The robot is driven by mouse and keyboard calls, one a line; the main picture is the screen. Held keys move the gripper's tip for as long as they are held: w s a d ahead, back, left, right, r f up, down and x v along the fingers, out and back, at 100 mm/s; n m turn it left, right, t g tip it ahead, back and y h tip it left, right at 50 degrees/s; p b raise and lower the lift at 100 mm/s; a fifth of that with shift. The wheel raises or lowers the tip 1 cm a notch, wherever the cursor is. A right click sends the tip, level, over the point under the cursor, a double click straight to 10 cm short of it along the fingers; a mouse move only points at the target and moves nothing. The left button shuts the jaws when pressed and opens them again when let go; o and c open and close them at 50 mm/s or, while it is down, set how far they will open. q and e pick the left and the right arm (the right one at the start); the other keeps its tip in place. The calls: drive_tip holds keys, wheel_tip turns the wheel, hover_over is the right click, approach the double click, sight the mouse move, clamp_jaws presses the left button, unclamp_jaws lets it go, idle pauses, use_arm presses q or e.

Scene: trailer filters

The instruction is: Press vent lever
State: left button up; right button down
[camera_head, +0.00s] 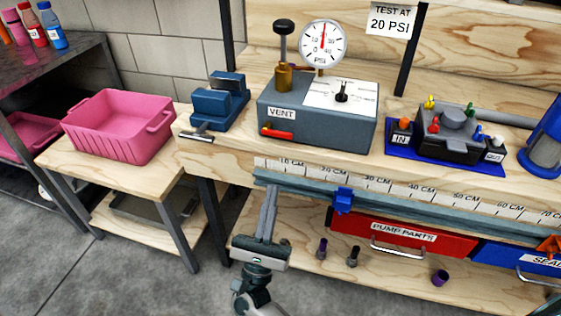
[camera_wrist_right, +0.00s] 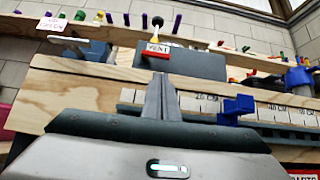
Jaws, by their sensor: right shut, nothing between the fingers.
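The vent lever (camera_head: 277,133) is a small red bar on the front of a grey box (camera_head: 335,132), just under its VENT label. The box stands on the wooden bench and carries a round PSI gauge (camera_head: 323,43). My right gripper (camera_head: 270,188) is shut and empty, its fingers pointing up toward the bench, below and apart from the lever in the head view. In the right wrist view the fingertips (camera_wrist_right: 161,78) show just below the red lever (camera_wrist_right: 155,54), which is partly visible above them. My left gripper is not in view.
A blue vise (camera_head: 214,107) stands left of the box, and a black pump unit on a blue mat (camera_head: 398,153) stands right. A ruler rail with a blue slider (camera_head: 343,199) runs along the bench front. A pink bin (camera_head: 118,125) sits on the side table.

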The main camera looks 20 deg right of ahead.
sight(281, 155)
drive_tip(key=shift+r+m, duration=0.1)
drive_tip(key=shift+m, duration=0.2)
